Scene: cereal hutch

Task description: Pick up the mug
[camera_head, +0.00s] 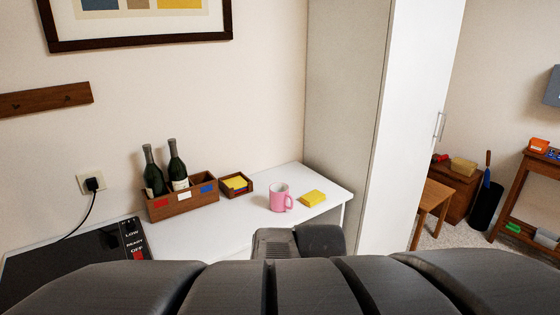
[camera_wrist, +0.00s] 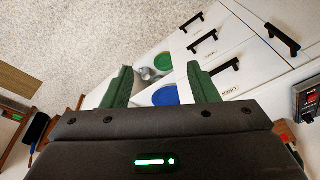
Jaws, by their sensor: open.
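A pink mug (camera_head: 280,197) stands upright on the white counter (camera_head: 240,231), with its handle to the right. It sits between a small wooden box of yellow notes and a yellow block. My gripper shows in the wrist view (camera_wrist: 158,88), with its two green fingers apart and nothing between them. The wrist view looks at the floor and the drawer fronts, and the mug is not seen in it. In the head view my dark arm fills the bottom edge, and my gripper's fingers are not visible there.
A wooden crate with two bottles (camera_head: 178,166) stands left of the small notes box (camera_head: 236,186). The yellow block (camera_head: 312,198) lies right of the mug. A tall white cabinet (camera_head: 405,130) rises at the counter's right end. A dark hot plate (camera_head: 80,258) lies at left.

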